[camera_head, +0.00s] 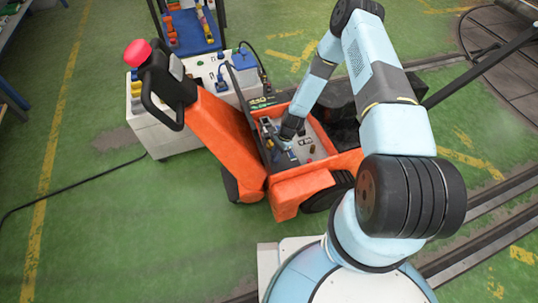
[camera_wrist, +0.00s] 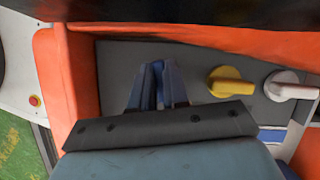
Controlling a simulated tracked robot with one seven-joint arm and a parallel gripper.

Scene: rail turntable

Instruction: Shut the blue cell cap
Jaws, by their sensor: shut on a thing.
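My gripper (camera_wrist: 158,92) reaches down into the open battery bay of an orange vehicle (camera_head: 287,190). In the wrist view its two dark fingers are closed together around a narrow blue piece, which I take to be the blue cell cap (camera_wrist: 158,74); the fingers hide most of it. The cap's base and its exact turn cannot be seen. In the head view my gripper (camera_head: 287,138) is small and dark over the grey panel, and the cap cannot be made out clearly there.
On the grey panel (camera_wrist: 120,60), a yellow cap (camera_wrist: 230,82) and a white cap (camera_wrist: 290,85) stand right of my fingers. Orange walls (camera_wrist: 70,75) close in the bay. A white cabinet (camera_head: 160,130) with a blue rack behind stands left of the vehicle.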

